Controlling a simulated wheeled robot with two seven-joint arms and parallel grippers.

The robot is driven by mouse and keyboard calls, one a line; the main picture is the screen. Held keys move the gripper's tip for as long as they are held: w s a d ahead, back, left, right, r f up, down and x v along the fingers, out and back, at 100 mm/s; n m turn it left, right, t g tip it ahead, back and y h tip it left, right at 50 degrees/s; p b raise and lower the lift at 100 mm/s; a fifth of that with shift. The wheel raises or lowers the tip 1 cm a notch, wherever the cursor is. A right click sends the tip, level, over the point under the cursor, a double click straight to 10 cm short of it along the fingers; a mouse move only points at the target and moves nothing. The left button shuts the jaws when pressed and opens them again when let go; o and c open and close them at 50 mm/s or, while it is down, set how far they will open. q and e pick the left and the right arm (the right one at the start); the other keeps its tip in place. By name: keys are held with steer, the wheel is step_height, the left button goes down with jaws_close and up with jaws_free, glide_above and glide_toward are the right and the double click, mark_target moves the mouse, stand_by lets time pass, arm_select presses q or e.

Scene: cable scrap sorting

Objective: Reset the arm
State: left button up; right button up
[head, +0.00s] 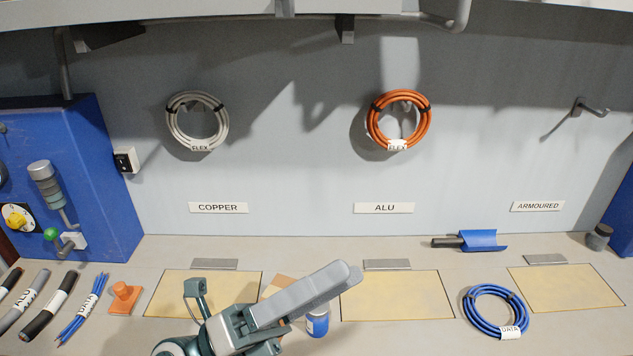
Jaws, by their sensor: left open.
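My left gripper (248,302) is at the bottom centre of the head view, over the bench, in front of the yellow panels below the COPPER and ALU signs. It is open, and I see nothing held in it. Part of its arm (180,346) shows at the bottom edge. My right gripper is not in view. A white-grey cable coil (174,120) marked FLEX hangs above the COPPER sign (218,208). An orange FLEX coil (425,122) hangs above the ALU sign (384,208). A blue DATA coil (472,314) lies on the bench at right.
Several cable pieces (50,304) and an orange stamp-like block (124,298) lie at left. A blue can (318,324) stands close beside my gripper. A blue scoop (481,240) and a dark small pot (599,237) are at back right.

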arm_select(q)
steer(key=w+a+f+n+t+y, duration=0.2)
steer(key=w+a+n+t+y, duration=0.3)
steer(key=a+n+t+y, duration=0.45)
steer(key=w+a+f+n+t+y, duration=0.2)
steer(key=w+a+n+t+y, duration=0.4)
steer(key=n, duration=0.7)
steer(key=s+a+f+n+g+y, duration=0.1)
steer(key=a+f+n+g+y, duration=0.3)
steer(key=f, duration=0.5)
steer(key=s+a+f+n+g+y, duration=0.1)
steer(key=a+f+n+y, duration=0.4)
steer(key=f, duration=0.4)
steer(key=s+f+n+g, duration=0.4)
steer(key=s+f+g, duration=0.3)
steer(key=f, duration=0.6)
steer(key=s+f+n+g+h, duration=0.1)
steer(key=s+f+g, duration=0.2)
steer(key=s+f, duration=0.35)
steer(key=s+f+n+g+h, duration=0.1)
steer(key=s+f+g, duration=0.2)
steer(key=s, duration=0.7)
step_height(320, 180, down, 28)
steer(key=s+g, duration=0.1)
steer(key=s, duration=0.1)
steer(key=s+a+f+g, duration=0.1)
steer(key=s+a+f, duration=0.2)
steer(key=s+f, duration=1.4)
steer(key=shift+s+f+m, duration=0.15)
steer(key=shift+m, duration=0.2)
